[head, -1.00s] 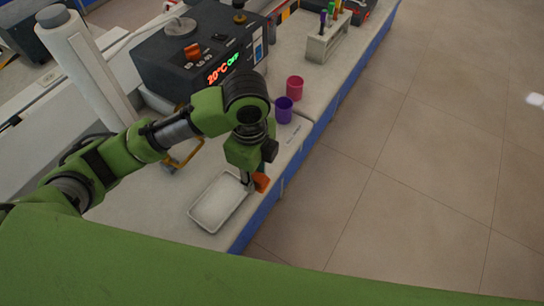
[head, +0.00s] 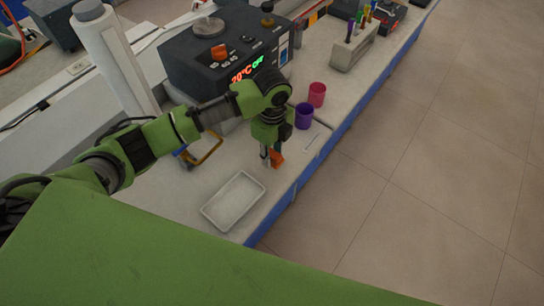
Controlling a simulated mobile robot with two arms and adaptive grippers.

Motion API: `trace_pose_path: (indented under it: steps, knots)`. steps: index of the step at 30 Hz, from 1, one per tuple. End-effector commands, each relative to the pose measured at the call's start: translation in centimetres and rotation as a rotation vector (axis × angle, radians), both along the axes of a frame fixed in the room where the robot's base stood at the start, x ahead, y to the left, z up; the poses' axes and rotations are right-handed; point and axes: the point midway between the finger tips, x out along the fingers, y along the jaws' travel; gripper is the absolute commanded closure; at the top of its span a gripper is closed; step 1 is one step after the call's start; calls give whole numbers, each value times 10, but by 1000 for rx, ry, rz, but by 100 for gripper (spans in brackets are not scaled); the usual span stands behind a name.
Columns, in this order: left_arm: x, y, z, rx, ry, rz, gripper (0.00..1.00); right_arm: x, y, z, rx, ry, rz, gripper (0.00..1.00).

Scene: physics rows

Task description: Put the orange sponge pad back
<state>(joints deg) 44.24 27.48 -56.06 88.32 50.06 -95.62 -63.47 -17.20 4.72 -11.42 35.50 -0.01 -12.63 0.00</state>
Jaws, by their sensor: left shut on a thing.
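The orange sponge pad (head: 278,159) shows at the fingertips of my left gripper (head: 269,160), which is shut on it. The gripper points down, and part of the pad is hidden by the fingers. Pad and gripper are just beyond the far right corner of a shallow white tray (head: 233,202), over the bench top. The tray looks empty. I cannot tell whether the pad touches the bench. My right gripper is not in view.
A purple cup (head: 304,116) and a pink cup (head: 317,95) stand beyond the gripper. A dark machine with a lit display (head: 246,70) stands behind my arm. A tube rack (head: 353,49) is farther back. The bench's blue front edge (head: 343,129) is close on the right.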

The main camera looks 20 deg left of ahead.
Motion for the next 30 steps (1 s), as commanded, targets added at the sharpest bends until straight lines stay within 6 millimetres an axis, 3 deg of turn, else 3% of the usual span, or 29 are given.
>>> trace_pose_path:
  steps: [5,12,24,25,26,30]
  knots:
    - [7,2,-9,1,1,1,89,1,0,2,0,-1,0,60]
    - [8,3,-39,1,1,0,89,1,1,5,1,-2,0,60]
    - [8,3,-44,1,-1,0,89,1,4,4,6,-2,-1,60]
    - [8,3,-44,1,-1,0,66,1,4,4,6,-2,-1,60]
    - [8,3,-44,1,-1,0,59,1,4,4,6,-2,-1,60]
    - [8,3,-43,1,-1,0,55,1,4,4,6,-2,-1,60]
